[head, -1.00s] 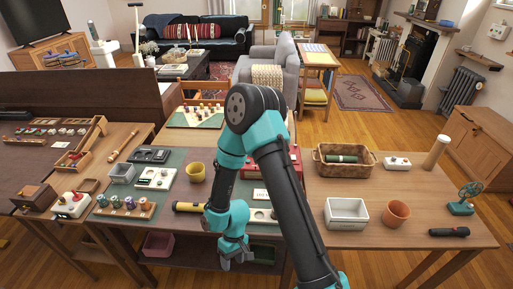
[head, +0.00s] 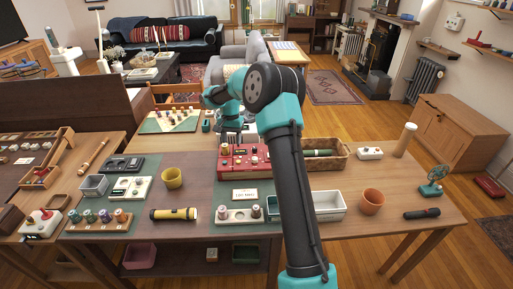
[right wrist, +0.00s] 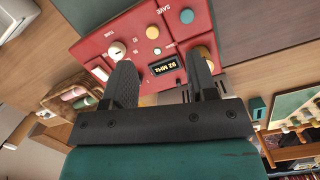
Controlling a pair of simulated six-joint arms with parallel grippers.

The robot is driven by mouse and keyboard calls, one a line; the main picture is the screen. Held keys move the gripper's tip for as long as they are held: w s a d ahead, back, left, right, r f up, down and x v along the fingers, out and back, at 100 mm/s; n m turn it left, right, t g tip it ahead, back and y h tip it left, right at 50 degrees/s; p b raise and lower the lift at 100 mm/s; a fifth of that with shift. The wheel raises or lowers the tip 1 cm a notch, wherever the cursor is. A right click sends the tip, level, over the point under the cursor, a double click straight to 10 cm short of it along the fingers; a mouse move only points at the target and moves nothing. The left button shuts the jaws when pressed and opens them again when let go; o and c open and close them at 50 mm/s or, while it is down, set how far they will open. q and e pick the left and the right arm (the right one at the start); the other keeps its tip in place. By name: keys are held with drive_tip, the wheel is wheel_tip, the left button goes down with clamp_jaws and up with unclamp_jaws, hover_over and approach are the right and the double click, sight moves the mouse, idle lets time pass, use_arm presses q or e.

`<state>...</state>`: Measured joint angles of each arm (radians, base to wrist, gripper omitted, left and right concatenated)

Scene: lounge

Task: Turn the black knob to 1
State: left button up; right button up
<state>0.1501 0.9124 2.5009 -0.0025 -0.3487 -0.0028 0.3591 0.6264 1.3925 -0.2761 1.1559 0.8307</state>
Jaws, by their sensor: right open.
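A red control panel (head: 230,166) stands on the table, partly behind my right arm in the head view. I cannot make out a black knob clearly; the fingers cover part of the panel. My right gripper (head: 229,138) is open and empty over the panel's back edge; its spread fingers (right wrist: 162,78) show in the wrist view. My left gripper is not in view.
A wicker basket (head: 335,163) stands right of the panel. A white tray (head: 327,213) lies in front, partly behind my arm. A yellow torch (head: 173,214), a yellow cup (head: 172,178) and a white knob board (head: 238,219) are nearby.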

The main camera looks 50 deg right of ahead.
sight(254, 148)
drive_tip(key=s+d+r+m+t+h, duration=0.1)
drive_tip(key=s+d+r+m, duration=0.1)
drive_tip(key=d+r+m, duration=0.2)
drive_tip(key=d+r, duration=0.3)
drive_tip(key=d, duration=0.4)
drive_tip(key=shift+d+m, duration=0.4)
wheel_tip(254, 148, down, 17)
drive_tip(key=shift+f, duration=0.15)
drive_tip(key=c, duration=0.9)
